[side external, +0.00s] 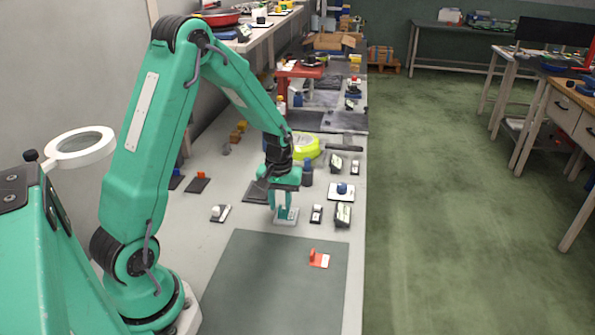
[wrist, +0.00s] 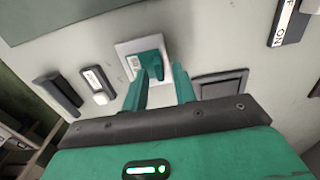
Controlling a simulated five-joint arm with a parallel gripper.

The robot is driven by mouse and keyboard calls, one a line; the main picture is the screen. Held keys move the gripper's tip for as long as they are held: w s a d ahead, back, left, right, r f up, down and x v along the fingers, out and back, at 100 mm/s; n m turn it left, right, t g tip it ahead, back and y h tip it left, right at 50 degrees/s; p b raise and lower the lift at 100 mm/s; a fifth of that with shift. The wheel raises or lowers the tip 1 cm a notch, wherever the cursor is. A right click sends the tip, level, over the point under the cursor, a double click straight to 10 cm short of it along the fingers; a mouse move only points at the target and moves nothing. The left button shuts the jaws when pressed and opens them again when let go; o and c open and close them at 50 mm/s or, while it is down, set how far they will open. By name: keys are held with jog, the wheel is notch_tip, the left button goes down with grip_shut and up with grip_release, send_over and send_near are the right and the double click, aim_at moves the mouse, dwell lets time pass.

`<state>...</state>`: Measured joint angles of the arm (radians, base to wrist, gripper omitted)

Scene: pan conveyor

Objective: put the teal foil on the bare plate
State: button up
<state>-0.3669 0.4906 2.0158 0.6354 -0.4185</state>
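The teal foil (wrist: 146,60), a small teal piece with an upright part, lies on a light square plate (wrist: 125,47) in the wrist view. In the side external view the light plate (side external: 287,218) shows under my gripper (side external: 282,207), and the foil is hard to tell from my teal fingers. In the wrist view my gripper (wrist: 161,74) has its fingers apart, with the foil's upright part near and between the tips. I see no clear grip on it. A dark, empty square plate (wrist: 222,84) lies beside the light plate; it also shows in the side external view (side external: 254,192).
A red-orange piece (side external: 319,259) lies on the grey-green mat (side external: 265,285). Black-and-white switches (side external: 316,214) and (side external: 220,213), a dark box (side external: 343,214) and a white plate with a blue knob (side external: 341,191) stand around. A yellow-green round thing (side external: 305,146) is behind.

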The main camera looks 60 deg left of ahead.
aim_at(281, 207)
jog(key=shift+r, duration=0.15)
notch_tip(281, 207, up, 12)
dwell(0.7)
dwell(0.5)
jog(key=s+d+r+m+t, duration=0.5)
jog(key=s+d+r+m, duration=0.4)
jog(key=s+d, duration=0.5)
jog(key=shift+s+d+r+t, duration=0.35)
jog(key=shift+s+r, duration=0.5)
jog(key=shift+s, duration=0.15)
